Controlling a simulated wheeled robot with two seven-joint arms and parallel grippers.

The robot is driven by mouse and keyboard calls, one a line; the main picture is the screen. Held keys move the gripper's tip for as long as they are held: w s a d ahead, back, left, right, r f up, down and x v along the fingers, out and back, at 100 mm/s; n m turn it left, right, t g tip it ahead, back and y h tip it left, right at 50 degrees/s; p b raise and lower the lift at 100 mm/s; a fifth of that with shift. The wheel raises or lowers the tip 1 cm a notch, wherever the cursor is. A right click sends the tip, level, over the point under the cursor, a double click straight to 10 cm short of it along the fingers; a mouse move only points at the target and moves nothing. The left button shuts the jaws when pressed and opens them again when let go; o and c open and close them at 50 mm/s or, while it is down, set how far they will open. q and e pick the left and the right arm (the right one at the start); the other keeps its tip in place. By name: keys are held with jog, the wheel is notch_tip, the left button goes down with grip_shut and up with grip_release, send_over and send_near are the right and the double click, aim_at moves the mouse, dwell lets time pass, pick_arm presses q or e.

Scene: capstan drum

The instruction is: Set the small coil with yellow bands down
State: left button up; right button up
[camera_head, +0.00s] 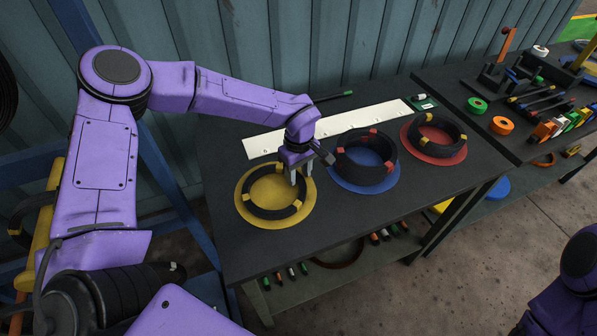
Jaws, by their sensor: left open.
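The small coil with yellow bands (251,203) is a thin black ring. It lies flat on the round yellow mat (242,212) at the left of the dark table. My left gripper (297,183) points down at the right side of this coil, with its fingers at the coil's rim. It is open, and the picture is too small to tell whether a finger touches the coil. The gripper and wrist hide a little of the coil's right edge. My right arm shows only in part at the lower right, and its gripper is out of view.
A thicker black coil with red bands (365,162) sits on a blue mat (374,187), close right of my left wrist. Another coil with yellow bands (436,138) sits on a red mat (450,161). A white strip (335,127) lies behind. The table front is clear.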

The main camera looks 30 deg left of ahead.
pick_arm(q)
notch_tip(320, 180, up, 13)
jog(key=b, duration=0.1)
jog(key=shift+f, duration=0.15)
